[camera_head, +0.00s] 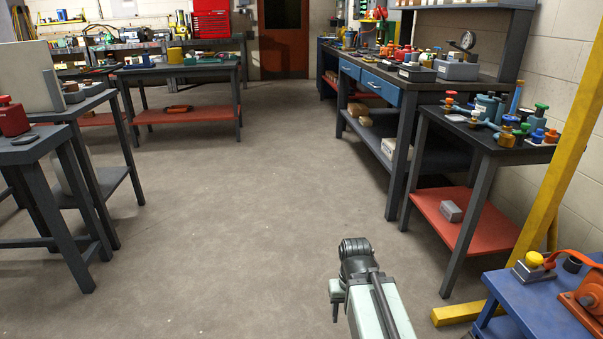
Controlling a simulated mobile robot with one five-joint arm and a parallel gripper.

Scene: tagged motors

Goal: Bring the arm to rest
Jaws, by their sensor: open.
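My arm (385,305) reaches up from the bottom edge, right of centre, with pale grey-green links and a dark joint (357,252) at its far end. My gripper (336,306) seems to hang down just left of that joint, as a small pale block with a dark finger. It is open, and I see nothing held in it. Part of it is hidden behind the arm. It is over bare floor (240,240), apart from every bench.
A blue bench (545,305) with an orange device (585,300) stands close at right, beside a yellow post (577,140). A dark bench (490,150) with a red shelf (465,222) stands behind. Dark tables (40,143) line the left. The middle floor is clear.

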